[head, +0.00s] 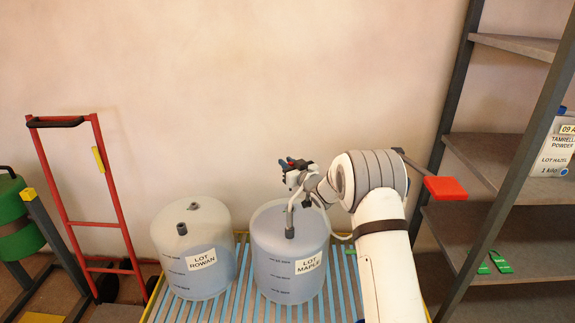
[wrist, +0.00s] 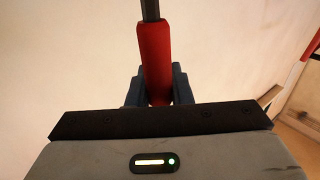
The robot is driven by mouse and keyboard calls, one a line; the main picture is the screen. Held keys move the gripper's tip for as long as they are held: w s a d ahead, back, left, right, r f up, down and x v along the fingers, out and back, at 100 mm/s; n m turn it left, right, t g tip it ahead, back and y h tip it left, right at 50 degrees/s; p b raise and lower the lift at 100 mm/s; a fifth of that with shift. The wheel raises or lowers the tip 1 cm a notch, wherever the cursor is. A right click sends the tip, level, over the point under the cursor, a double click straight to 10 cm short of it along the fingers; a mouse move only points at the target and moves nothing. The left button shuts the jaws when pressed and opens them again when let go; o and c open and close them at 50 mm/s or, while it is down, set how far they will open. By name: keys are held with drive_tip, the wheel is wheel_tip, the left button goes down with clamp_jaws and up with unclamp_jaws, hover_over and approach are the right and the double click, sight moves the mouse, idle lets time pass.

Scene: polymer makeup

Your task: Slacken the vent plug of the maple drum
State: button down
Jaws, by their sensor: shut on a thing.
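The maple drum (head: 272,270), translucent with a "LOT MAPLE" label, stands on a slatted stand. I cannot tell which fitting is the vent plug, as my arm covers part of the top. My gripper (head: 290,166) is above the back of this drum, clear of its top. In the wrist view its dark blue jaws (wrist: 157,90) are shut on a red handle (wrist: 153,50) with a dark shaft. The shaft's far end is out of that view.
The rowan drum (head: 190,268) stands close on the left, with two dark fittings on top. A red hand truck (head: 85,180) is farther left. Shelving (head: 470,225) rises at the right. A red block on a grey rod (head: 445,188) shows beside my arm.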

drive_tip(key=shift+f, duration=0.1)
drive_tip(key=shift+f+b, duration=2.4)
drive_tip(key=shift+f, duration=0.4)
drive_tip(key=shift+b, duration=0.6)
drive_tip(key=shift+f+b, duration=0.95)
drive_tip(key=shift+f, duration=0.25)
drive_tip(key=c, duration=1.2)
unclamp_jaws()
drive_tip(key=shift+c, duration=0.2)
drive_tip(key=shift+s+d, duration=0.1)
drive_tip(key=p+v, duration=0.1)
drive_tip(key=v, duration=0.6)
drive_tip(key=shift+s, duration=0.25)
drive_tip(key=shift+d, duration=0.15)
